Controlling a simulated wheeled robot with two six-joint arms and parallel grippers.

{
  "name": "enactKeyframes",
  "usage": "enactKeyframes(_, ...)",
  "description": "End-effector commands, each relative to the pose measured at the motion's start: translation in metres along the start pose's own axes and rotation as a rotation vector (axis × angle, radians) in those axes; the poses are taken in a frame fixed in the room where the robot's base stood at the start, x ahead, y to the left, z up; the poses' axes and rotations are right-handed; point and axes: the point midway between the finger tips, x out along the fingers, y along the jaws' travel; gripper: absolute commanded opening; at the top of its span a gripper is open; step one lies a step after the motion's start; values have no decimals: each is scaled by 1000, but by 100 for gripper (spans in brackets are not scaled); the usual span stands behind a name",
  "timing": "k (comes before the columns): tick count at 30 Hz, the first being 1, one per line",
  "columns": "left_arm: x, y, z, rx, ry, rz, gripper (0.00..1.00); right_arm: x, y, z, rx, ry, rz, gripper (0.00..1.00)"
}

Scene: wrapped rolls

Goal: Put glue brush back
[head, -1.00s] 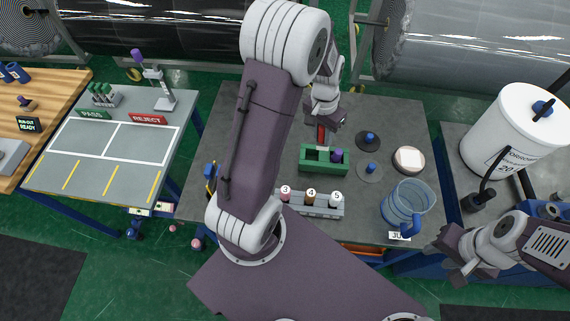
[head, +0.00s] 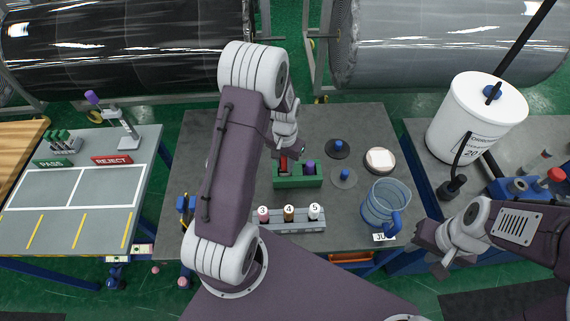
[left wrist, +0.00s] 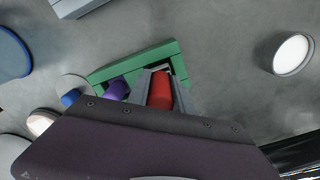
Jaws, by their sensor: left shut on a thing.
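The glue brush with a red handle (head: 284,164) is held in my left gripper (head: 287,153), at the left compartment of the green holder (head: 298,182). In the left wrist view the red handle (left wrist: 160,92) sits between the two grey fingers, over the open slot of the green holder (left wrist: 135,62). How deep its lower end sits in the slot is hidden. A purple piece (head: 309,166) stands in the holder's right part. My right gripper (head: 436,250) is empty, its fingers apart, off the table's right front side.
Two discs with blue knobs (head: 338,147) and a round white-topped dish (head: 380,160) lie right of the holder. A blue clear jug (head: 386,204) stands at the right front. A rack with numbered bottles (head: 289,222) is in front. The table's back left is clear.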

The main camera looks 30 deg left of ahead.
Motion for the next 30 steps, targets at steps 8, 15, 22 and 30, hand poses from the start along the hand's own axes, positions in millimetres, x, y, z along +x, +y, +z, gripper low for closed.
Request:
enactKeyframes(8, 10, 0, 0, 0, 2, 0, 0, -2, 0, 0, 0, 0, 0, 36)
enactKeyframes(15, 13, 0, 0, 0, 1, 0, 46, 0, 0, 0, 0, 0, 0, 36)
enactKeyframes(22, 12, 0, 0, 0, 1, 0, 48, 0, 0, 0, 0, 0, 0, 36)
enactKeyframes(30, -7, 0, -2, 0, 7, -1, 48, 2, 0, 0, 0, 0, 0, 36)
